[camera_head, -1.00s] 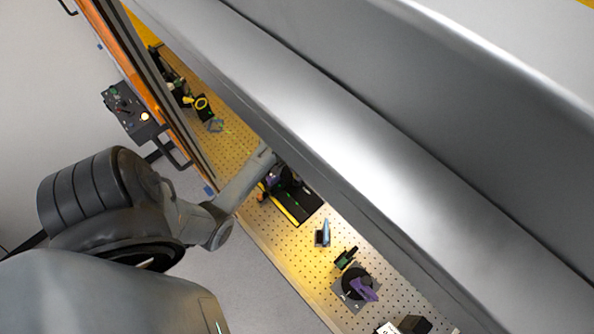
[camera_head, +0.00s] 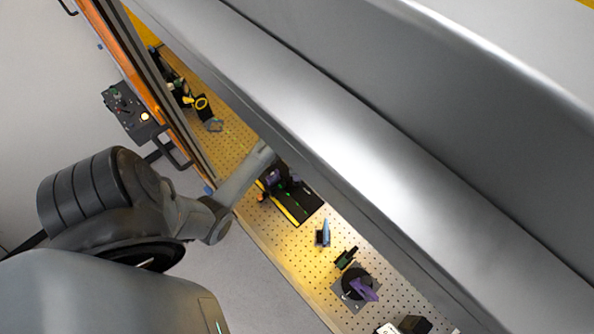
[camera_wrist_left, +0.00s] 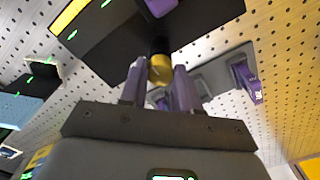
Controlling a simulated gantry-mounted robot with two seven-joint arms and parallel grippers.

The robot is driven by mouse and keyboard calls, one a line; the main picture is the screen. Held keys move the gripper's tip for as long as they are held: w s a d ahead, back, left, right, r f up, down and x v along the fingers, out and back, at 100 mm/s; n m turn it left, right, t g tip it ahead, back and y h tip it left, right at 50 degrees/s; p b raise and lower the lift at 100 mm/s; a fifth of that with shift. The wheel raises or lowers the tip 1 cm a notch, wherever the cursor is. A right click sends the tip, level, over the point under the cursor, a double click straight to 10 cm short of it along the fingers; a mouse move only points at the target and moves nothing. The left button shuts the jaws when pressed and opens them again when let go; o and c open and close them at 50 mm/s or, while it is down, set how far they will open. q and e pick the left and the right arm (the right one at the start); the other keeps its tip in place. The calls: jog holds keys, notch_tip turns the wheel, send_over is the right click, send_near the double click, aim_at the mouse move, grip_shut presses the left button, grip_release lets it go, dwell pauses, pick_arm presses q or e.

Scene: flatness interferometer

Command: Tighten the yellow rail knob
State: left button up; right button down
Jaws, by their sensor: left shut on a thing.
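The yellow rail knob (camera_wrist_left: 160,68) is round, with a dark collar on its far side, and shows in the left wrist view at top centre. My left gripper (camera_wrist_left: 158,82) has its two purple-grey fingers on either side of the knob, shut on it. The knob sits at the edge of a dark rail plate (camera_wrist_left: 110,35) with a yellow strip. In the head view that black, yellow-edged plate (camera_head: 308,207) lies on the perforated table, and my left arm reaches to its upper end. The knob is not clear there. My right gripper is not in view.
A grey hood (camera_head: 330,130) overhangs the perforated table (camera_head: 300,245). A blue part (camera_head: 323,233) and a round black mount with a purple piece (camera_head: 364,289) stand further right. A control box (camera_head: 126,110) is at the left. Another purple part (camera_wrist_left: 247,82) is right of the gripper.

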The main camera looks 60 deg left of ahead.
pick_arm(q)
jog(key=o, duration=1.1)
jog(key=shift+c, duration=0.2)
jog(key=shift+r, duration=0.15)
notch_tip(320, 180, up, 11)
jog(key=shift+f, duration=0.2)
jog(key=s+d+r+n+t, duration=0.1)
jog(key=s+d+r, duration=0.1)
jog(key=d, duration=0.5)
jog(key=s+d+r+n+t, duration=0.1)
jog(key=s+d+r, duration=0.1)
jog(key=s+d, duration=0.2)
jog(key=s+d+r+n+t, duration=0.1)
jog(key=s+d+r, duration=0.2)
jog(key=d, duration=0.7)
jog(key=shift+s+d+t, duration=0.2)
jog(key=shift+d+t, duration=0.05)
jog(key=shift+t, duration=0.05)
